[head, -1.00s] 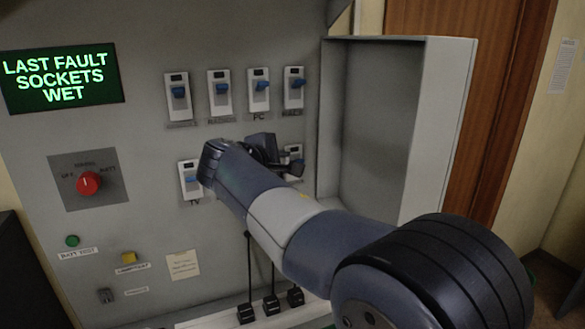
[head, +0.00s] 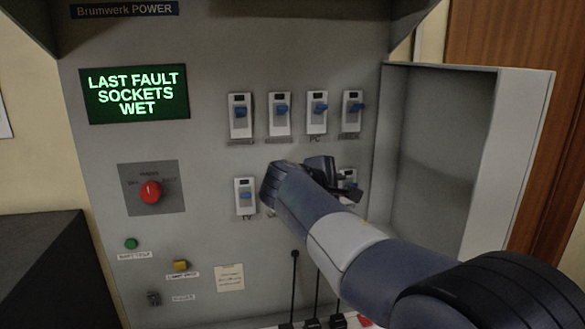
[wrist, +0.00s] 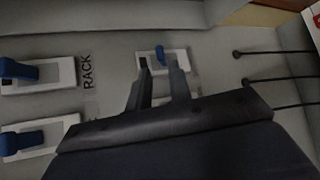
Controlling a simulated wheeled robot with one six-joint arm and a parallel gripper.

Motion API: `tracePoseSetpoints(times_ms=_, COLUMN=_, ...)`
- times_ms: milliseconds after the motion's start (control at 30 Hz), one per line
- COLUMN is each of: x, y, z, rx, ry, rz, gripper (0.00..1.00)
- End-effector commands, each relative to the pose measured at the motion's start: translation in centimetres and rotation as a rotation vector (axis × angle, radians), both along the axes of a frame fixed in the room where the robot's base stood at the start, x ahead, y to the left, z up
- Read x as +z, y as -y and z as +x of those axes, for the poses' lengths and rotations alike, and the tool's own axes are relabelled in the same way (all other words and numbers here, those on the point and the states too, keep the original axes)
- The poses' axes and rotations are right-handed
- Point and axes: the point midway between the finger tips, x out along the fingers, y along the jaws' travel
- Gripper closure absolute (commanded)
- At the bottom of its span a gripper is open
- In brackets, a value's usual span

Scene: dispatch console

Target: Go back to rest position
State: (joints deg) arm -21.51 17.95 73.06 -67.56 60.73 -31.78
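My gripper (head: 325,175) is in front of the grey dispatch console (head: 215,80), by the lower row of breaker switches. In the wrist view its two dark fingers (wrist: 158,68) are apart with nothing visible between them. A white switch with a blue lever (wrist: 160,60) shows just beyond the fingertips; I cannot tell whether they touch it. In the head view my arm reaches in from the lower right and hides part of the lower row. The TV switch (head: 245,198) is left of my wrist, and another switch (head: 348,180) is partly hidden behind my gripper.
Several blue-levered switches (head: 280,114) form the upper row. An open cabinet door (head: 505,150) juts out at right. A red knob (head: 151,191), green button (head: 131,243) and yellow button (head: 180,265) are at left.

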Motion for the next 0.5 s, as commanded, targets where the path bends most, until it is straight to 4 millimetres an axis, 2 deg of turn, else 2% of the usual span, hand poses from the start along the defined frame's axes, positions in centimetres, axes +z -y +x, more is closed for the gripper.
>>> tracePoseSetpoints(times_ms=100, x=-0.6, y=1.6, z=1.9, rx=-0.004, ry=-0.004, rz=-0.003, gripper=0.8)
tracePoseSetpoints(times_ms=300, x=-1.8, y=3.4, z=4.3, rx=-0.002, ry=-0.002, rz=-0.001, gripper=0.8)
tracePoseSetpoints(times_ms=500, x=-2.3, y=3.7, z=4.7, rx=0.001, ry=0.022, rz=0.004, gripper=0.8)
